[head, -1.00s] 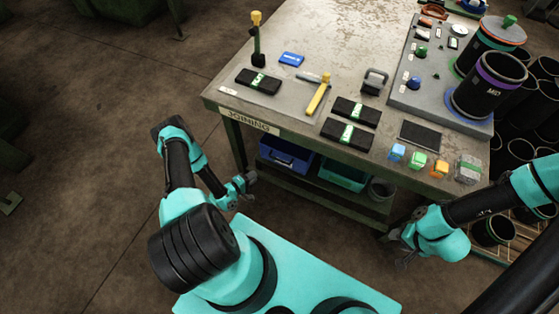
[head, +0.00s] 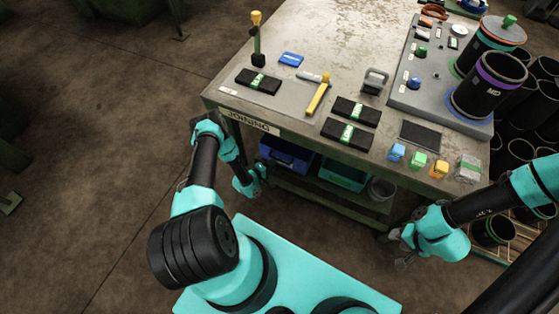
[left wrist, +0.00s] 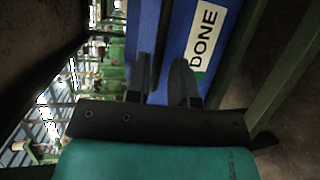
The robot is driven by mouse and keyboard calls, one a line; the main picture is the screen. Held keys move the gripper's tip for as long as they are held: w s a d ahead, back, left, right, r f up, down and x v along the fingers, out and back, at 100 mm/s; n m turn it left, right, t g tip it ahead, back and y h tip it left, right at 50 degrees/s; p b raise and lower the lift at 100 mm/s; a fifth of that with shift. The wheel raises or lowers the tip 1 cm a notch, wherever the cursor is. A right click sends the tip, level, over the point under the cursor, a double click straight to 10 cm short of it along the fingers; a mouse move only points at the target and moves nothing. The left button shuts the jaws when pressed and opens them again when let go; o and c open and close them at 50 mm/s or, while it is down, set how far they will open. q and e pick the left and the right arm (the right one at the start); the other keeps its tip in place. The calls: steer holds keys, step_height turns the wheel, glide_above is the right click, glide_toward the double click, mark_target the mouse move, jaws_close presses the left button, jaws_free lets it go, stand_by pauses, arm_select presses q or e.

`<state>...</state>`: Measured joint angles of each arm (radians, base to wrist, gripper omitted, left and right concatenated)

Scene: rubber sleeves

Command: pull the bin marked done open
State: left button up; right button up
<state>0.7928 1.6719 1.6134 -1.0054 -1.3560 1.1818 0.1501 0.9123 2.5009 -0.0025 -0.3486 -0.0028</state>
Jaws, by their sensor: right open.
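The blue bin (head: 285,154) sits under the near left part of the bench. In the left wrist view the blue bin (left wrist: 207,18) carries a white label reading DONE. My left gripper (head: 260,178) is just in front of the bin, below the bench's front edge. In the left wrist view its two fingers (left wrist: 163,80) stand apart, with a dark strip and blue bin face between them. I cannot tell whether they touch the bin. My right gripper (head: 398,250) is open and empty, low in front of the bench's right side.
The bench (head: 310,45) above holds sleeves, tools and small coloured blocks. A bench leg stands left of the bin. The floor in front is clear.

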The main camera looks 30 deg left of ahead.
mark_target(279, 160)
arm_select(q)
steer(key=x, duration=0.5)
steer(key=shift+w, duration=0.1)
steer(key=shift+c, duration=0.4)
jaws_close()
